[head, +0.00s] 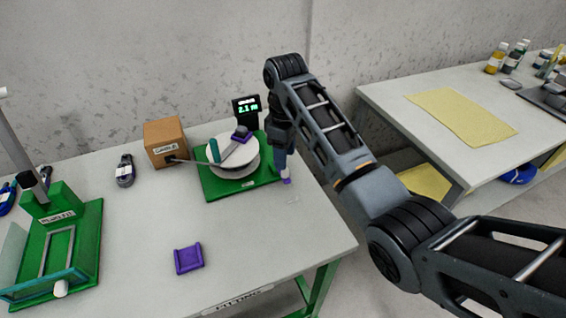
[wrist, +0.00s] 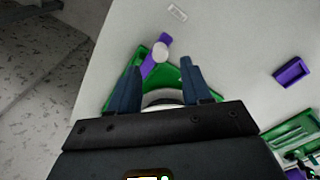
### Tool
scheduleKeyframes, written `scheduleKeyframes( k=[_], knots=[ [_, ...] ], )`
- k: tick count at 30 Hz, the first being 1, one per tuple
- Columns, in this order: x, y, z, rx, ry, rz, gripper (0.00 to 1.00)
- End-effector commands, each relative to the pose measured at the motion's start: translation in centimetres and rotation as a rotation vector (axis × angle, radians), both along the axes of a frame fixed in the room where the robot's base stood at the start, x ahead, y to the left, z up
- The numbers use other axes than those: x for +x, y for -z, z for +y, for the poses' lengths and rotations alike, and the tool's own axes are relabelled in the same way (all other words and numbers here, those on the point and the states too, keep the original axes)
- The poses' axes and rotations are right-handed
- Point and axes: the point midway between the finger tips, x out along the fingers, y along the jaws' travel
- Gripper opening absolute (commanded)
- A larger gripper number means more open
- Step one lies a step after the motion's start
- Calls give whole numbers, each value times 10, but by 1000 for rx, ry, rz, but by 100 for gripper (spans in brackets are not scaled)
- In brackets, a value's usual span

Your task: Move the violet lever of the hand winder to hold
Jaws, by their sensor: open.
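The hand winder has a green base (head: 222,187) and a white reel (head: 233,165) with a teal handle, beside a display reading about 2.1. The violet lever (wrist: 149,67) shows in the wrist view with a pale round knob (wrist: 161,52), at the base's edge. In the head view only its violet end (head: 287,181) shows, below my gripper; the rest is hidden. My gripper (wrist: 160,55) is open, pointing down, with its fingers on either side of the lever in the picture. I cannot tell whether they touch it. Its fingers also show in the head view (head: 283,165).
A cardboard cable box (head: 164,140) stands left of the winder, with a cable running toward the reel. A violet tray (head: 189,258) lies near the table front. A green fixture (head: 62,235) stands at left. A second table (head: 400,90) is at right, past a gap.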

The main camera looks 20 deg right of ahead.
Motion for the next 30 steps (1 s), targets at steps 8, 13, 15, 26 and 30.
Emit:
scheduleKeyframes(
  k=[8,13,15,26,30],
  knots=[
    [-1,40,0,0,1,3,49],
    [-1,51,0,-1,1,1,49],
    [0,52,0,0,1,0,49],
    [0,52,0,0,1,0,33],
    [0,52,0,0,1,0,20]
  ],
)
